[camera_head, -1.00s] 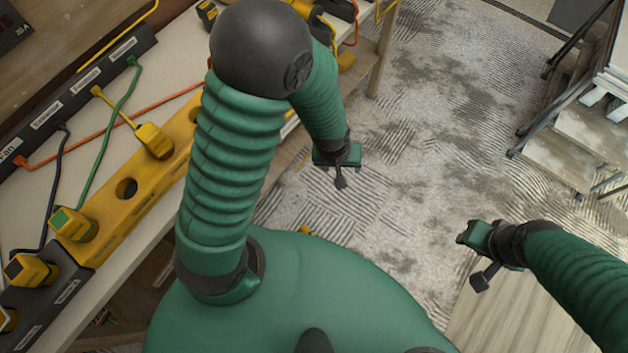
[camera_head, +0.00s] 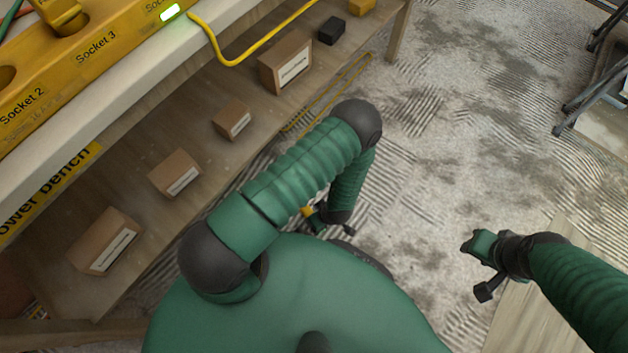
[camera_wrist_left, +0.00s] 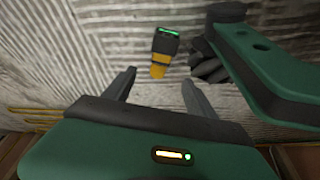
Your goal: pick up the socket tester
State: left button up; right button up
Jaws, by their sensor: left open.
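The socket tester (camera_wrist_left: 163,52), with a dark end, a green-lit face and a yellow body, lies on the grooved floor in the left wrist view. In the head view, only a small yellow bit (camera_head: 307,211), likely the tester, shows beside my left gripper (camera_head: 326,220). In the left wrist view my left gripper (camera_wrist_left: 158,88) is open and empty, its two fingers apart with the tester beyond their tips. My right gripper (camera_head: 482,264) hangs over the floor at the right, away from the tester; its jaw opening is unclear.
The bench (camera_head: 190,55) at the left carries a yellow socket strip (camera_head: 120,28). Its lower shelf (camera_head: 215,155) holds several cardboard boxes (camera_head: 286,62) and a small black block (camera_head: 331,30). A pale board (camera_head: 530,285) lies under my right arm. Floor between the arms is clear.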

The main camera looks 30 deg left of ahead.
pick_arm(q)
jog(key=b+x, duration=0.4)
jog(key=x, duration=0.4)
jog(key=shift+f, duration=0.2)
jog(key=b+x, duration=0.4)
jog(key=x, duration=0.1)
jog(key=shift+s, duration=0.1)
jog(key=shift+a+r, duration=0.1)
jog(key=shift+r, duration=0.1)
jog(key=shift+c, duration=0.6)
grip_shut()
